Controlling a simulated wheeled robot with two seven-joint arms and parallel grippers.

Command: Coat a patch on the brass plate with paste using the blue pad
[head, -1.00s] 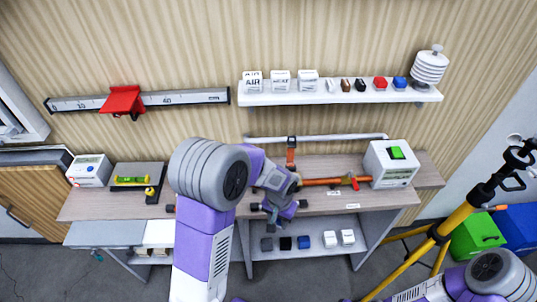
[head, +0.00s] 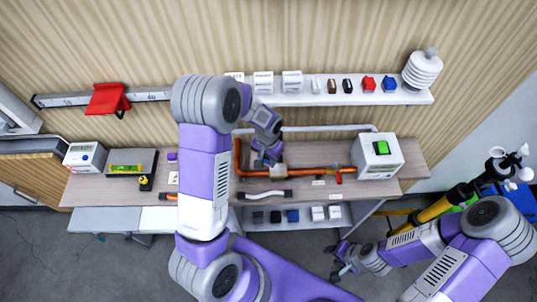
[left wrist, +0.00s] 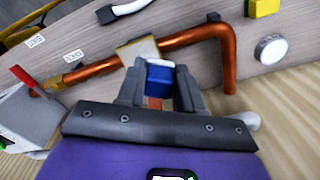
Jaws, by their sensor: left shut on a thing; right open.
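My left gripper (left wrist: 160,92) is shut on the blue pad (left wrist: 159,77) in the left wrist view. A pale strip shows along the pad's far edge; I cannot tell if it is paste. The brass plate (left wrist: 138,50) is a pale square with yellowish edges on the copper pipe, just beyond the pad; contact cannot be told. In the head view my left gripper (head: 265,160) is over the bench by the copper pipe, and the pad is hidden there. A round pale-faced disc (left wrist: 270,48) lies beyond the pipe bend. My right gripper (head: 341,268) is open and empty, low in front of the bench.
A white hose with black ends (head: 265,194) lies at the front. A wall shelf (head: 320,99) holds small blocks. A yellow tripod (head: 440,207) stands right.

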